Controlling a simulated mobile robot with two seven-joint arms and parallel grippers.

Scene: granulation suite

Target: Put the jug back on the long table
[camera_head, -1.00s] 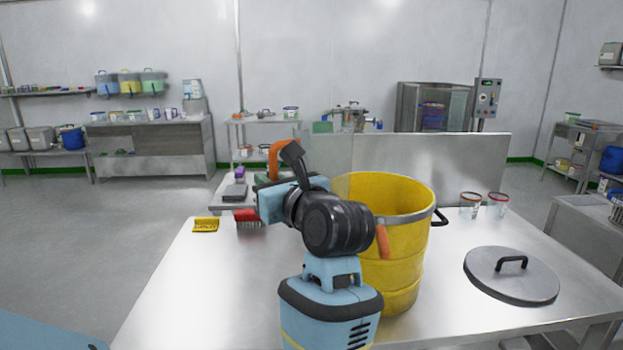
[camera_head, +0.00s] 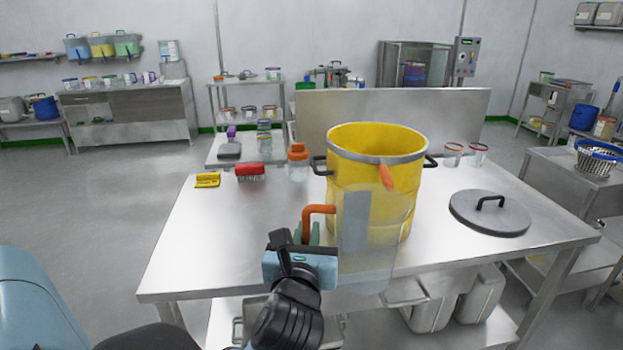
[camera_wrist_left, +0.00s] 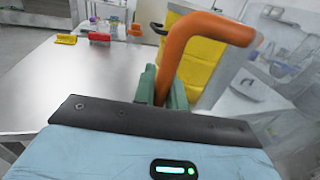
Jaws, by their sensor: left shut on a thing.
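The jug (camera_head: 362,262) is clear, with an orange handle (camera_head: 318,210), and looks roughly upright. My left gripper (camera_head: 308,232) is shut on that handle. In the head view the jug overlaps the yellow drum's lower front and the front edge of the steel table (camera_head: 215,250); I cannot tell whether it touches anything. In the left wrist view the orange handle (camera_wrist_left: 190,55) rises between the green fingers (camera_wrist_left: 165,90), and the clear body (camera_wrist_left: 265,85) is at the right. My right gripper is not in view.
The open yellow drum (camera_head: 350,165) stands on the table, an orange piece at its rim. A round lid (camera_head: 490,218) lies right of it. An orange-capped jar (camera_head: 298,168), red brush (camera_head: 250,170) and yellow item (camera_head: 207,180) stand farther back. The table's left front is clear.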

